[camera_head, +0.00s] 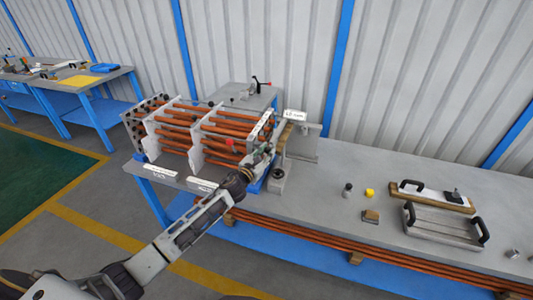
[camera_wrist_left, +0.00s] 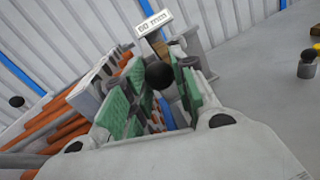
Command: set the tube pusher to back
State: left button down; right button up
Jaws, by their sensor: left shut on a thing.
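My left gripper (camera_head: 262,158) reaches in from the lower left to the right end of the flanged shell. In the left wrist view its green-padded fingers (camera_wrist_left: 158,105) stand around a black ball knob (camera_wrist_left: 160,75), seemingly the tube pusher's handle. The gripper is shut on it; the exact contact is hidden. The pusher's body is mostly hidden behind my fingers, so its setting cannot be read. The shell (camera_head: 197,105) holds rows of copper-brown tubes (camera_head: 180,133) between pale plates. My right gripper is out of view.
A pale upright block with a white label (camera_head: 294,115) stands just right of the gripper. On the bench (camera_head: 335,185) lie a yellow piece (camera_head: 369,193), a small block (camera_head: 370,216) and a handled tray (camera_head: 443,229).

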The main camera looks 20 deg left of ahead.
pick_arm(q)
jog(key=shift+d, duration=0.15)
jog(key=d, duration=1.4)
jog(key=shift+s+d, duration=0.15)
jog(key=shift+s, duration=0.2)
jog(key=c, duration=1.1)
grip_release()
jog(key=shift+d, duration=0.15)
jog(key=shift+c, duration=0.2)
jog(key=shift+s+a, duration=0.1)
jog(key=shift+a, duration=0.1)
jog(key=v, duration=1.1)
jog(key=shift+s, duration=0.35)
